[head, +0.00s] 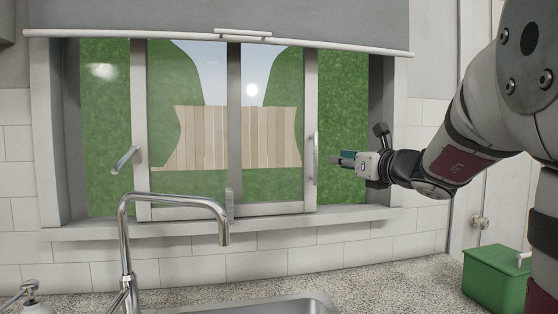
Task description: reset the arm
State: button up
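My arm comes in from the right side of the head view, bent at an elbow, and reaches left toward the window. My gripper (343,159) is at its end, pointing left, in front of the right part of the window. It is level with the right window handle (316,157) and a little to its right in the picture. I cannot tell whether it touches the window. The fingers are seen side-on and small, so their opening and anything between them cannot be made out.
A sliding window (140,190) with a blind (220,15) above fills the back wall. A chrome faucet (175,200) rises over a sink (260,304) in the speckled counter (390,285). A soap dispenser (28,298) stands at left. A green box (492,275) is at lower right.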

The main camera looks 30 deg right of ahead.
jog(key=s+a+f+n+g+y+p, duration=0.1)
jog(key=s+a+f+n+g+y, duration=0.15)
jog(key=a+n, duration=0.5)
jog(key=s+a+f+n+g+y+p, duration=0.2)
jog(key=s+a+n+g, duration=0.15)
jog(key=a, duration=0.65)
jog(key=s+a+f+n+g+y+p, duration=0.1)
jog(key=s+a+f+n+g+y, duration=0.2)
jog(key=a+n, duration=0.45)
jog(key=s+a+f+n+g+h+p, duration=0.1)
jog(key=s+a+f+n, duration=0.1)
jog(key=s+a+n, duration=0.3)
jog(key=s+f+n+g+h+p, duration=0.1)
jog(key=s+f+n+g+h, duration=0.15)
jog(key=s, duration=0.45)
jog(key=s+d+f+n+g+h+p, duration=0.1)
jog(key=s+d+f+n+h+p, duration=0.1)
jog(key=s+n, duration=0.8)
jog(key=shift+s+d+f+h, duration=0.7)
jog(key=shift+s+d+f, duration=0.15)
jog(key=shift+d+f, duration=0.1)
jog(key=shift+r, duration=0.1)
